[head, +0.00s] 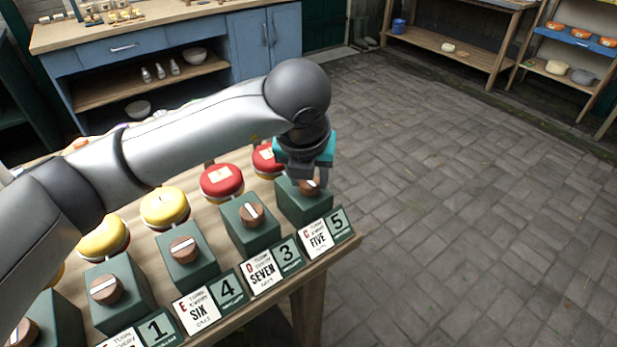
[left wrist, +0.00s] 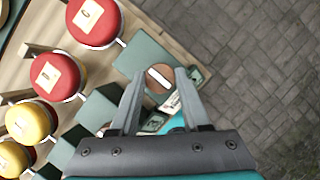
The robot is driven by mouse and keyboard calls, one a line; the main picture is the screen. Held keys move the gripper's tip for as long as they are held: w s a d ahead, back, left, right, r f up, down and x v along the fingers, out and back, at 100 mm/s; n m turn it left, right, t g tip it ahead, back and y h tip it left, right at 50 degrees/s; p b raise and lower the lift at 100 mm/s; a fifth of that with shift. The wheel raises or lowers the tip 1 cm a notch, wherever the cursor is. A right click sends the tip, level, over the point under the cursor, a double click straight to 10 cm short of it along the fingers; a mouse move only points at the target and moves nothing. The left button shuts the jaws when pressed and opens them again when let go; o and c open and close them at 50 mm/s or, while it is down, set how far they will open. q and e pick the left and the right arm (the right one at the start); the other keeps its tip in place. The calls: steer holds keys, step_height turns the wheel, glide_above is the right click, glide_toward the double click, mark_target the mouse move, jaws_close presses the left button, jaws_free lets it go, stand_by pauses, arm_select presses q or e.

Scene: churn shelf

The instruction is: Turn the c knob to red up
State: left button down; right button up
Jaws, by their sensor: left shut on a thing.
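The c knob (head: 309,188) is a round brown wooden knob on the green block (head: 292,206) at the right end of the table, behind the "C turn every FIVE days" card (head: 315,238). In the left wrist view the knob (left wrist: 159,79) shows a pale stripe across its face; no red shows on it. My left gripper (head: 310,179) comes down from above, shut on this knob, one finger on each side of it. In the head view the gripper hides part of the knob. My right gripper is not in view.
More knobs on green blocks, such as the neighbouring knob (head: 251,214), stand in a row to the left. Red-topped (head: 221,181) and yellow-topped (head: 164,206) round objects stand behind them. The paved floor (head: 450,190) to the right is clear.

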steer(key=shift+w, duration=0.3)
arm_select(q)
steer(key=c, duration=0.8)
jaws_free()
steer(key=shift+c, duration=0.2)
steer(key=o, duration=0.5)
steer(key=shift+c, duration=0.2)
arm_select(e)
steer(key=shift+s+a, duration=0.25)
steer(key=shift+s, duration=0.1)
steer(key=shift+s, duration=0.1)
arm_select(q)
steer(key=shift+s+r, duration=0.1)
steer(key=shift+r, duration=0.1)
steer(key=p+v, duration=0.2)
steer(key=v, duration=1.3)
steer(key=shift+f, duration=0.1)
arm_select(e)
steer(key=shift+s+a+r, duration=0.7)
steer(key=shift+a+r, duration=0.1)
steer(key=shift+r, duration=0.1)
